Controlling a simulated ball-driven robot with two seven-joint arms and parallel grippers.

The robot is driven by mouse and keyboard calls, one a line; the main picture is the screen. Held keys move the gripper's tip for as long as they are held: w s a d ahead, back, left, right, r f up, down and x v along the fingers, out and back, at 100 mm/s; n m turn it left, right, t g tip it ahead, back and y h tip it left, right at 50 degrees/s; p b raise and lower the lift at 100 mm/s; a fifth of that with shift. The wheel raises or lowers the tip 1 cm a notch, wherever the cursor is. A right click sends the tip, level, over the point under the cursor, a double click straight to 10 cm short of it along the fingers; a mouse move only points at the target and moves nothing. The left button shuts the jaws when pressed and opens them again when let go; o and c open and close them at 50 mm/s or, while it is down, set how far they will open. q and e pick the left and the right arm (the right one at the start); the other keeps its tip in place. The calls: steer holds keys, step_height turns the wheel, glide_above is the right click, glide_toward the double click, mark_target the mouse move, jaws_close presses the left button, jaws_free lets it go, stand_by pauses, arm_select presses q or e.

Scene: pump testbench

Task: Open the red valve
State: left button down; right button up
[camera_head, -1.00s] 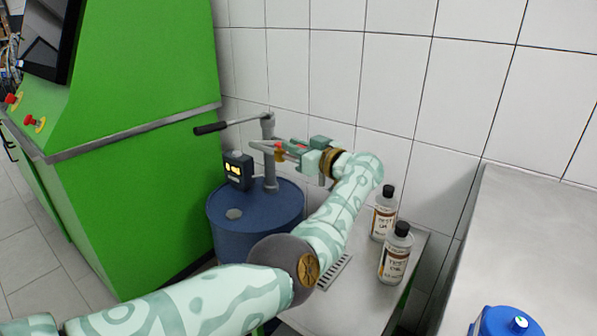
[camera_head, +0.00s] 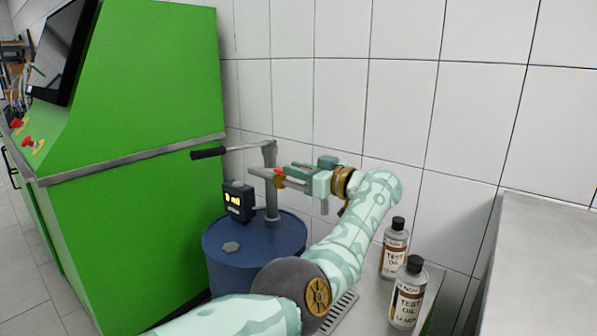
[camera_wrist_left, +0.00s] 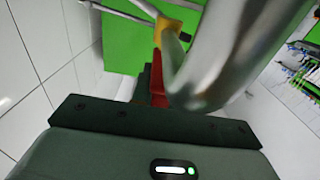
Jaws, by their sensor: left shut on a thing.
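The red valve (camera_head: 278,171) is a small red lever on a yellow fitting on the spout of the pump pipe, above the blue drum (camera_head: 250,262). My left gripper (camera_head: 286,175) reaches it from the right and is shut on the red lever. In the left wrist view the red lever (camera_wrist_left: 157,82) runs up from between the dark fingers to the yellow fitting (camera_wrist_left: 168,27). A grey pipe partly covers that area. The lever's exact angle is hard to tell. My right gripper is not in view.
The pump's crank handle (camera_head: 208,153) sticks out left above the valve. A dark meter (camera_head: 238,201) stands beside the pipe. Two oil bottles (camera_head: 407,292) stand right of my arm. A green machine (camera_head: 140,160) is at left, and the tiled wall is close behind.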

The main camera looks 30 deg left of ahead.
arm_select(q)
steer(key=c, duration=1.4)
jaws_free()
steer(key=shift+w, duration=0.1)
steer(key=shift+o, duration=0.2)
steer(key=shift+d, duration=0.1)
